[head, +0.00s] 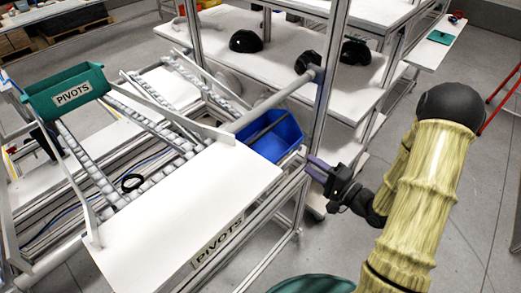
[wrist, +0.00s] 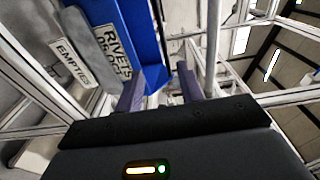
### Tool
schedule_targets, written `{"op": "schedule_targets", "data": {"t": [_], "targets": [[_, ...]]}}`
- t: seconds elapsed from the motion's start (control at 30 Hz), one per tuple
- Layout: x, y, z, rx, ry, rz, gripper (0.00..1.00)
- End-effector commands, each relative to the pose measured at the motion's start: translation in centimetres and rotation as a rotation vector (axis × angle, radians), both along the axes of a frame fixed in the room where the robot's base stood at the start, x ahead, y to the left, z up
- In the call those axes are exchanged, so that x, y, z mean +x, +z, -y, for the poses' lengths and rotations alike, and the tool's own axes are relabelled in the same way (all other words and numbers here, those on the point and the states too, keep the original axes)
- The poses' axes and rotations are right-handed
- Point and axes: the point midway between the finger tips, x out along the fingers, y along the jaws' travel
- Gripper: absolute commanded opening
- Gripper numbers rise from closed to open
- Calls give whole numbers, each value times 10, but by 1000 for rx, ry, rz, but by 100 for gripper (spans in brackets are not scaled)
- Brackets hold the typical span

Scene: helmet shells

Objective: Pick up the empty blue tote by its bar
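The blue tote (head: 272,140) sits beside the white tabletop, at the right end of the roller rack. A dark bar (head: 268,127) crosses its open top, and I see nothing inside it. In the wrist view the tote (wrist: 150,45) shows its blue side and a white label reading RIVETS. My gripper (head: 318,169) is just right of and below the tote in the head view. Its two purple fingers are apart, with a clear gap between the tips (wrist: 159,86). The tips are close to the tote's lower edge in the wrist view; I cannot tell whether they touch it.
A metal post (head: 331,75) rises just behind the tote. A green tote (head: 68,92) labelled PIVOTS sits on the rack at left. The white tabletop (head: 190,205) is bare. Black helmet shells (head: 246,41) lie on the back shelf. An EMPTIES label (wrist: 72,62) shows in the wrist view.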

Motion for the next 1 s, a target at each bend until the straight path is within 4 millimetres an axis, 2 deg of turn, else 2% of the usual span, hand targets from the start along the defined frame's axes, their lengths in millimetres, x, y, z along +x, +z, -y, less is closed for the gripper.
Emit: {"op": "schedule_targets", "data": {"t": [0.33,0.47,1.0], "targets": [[0,2,0,21,4,0,38],[6,4,-8,20,7,0,38],[68,6,-77,18,7,0,38]]}}
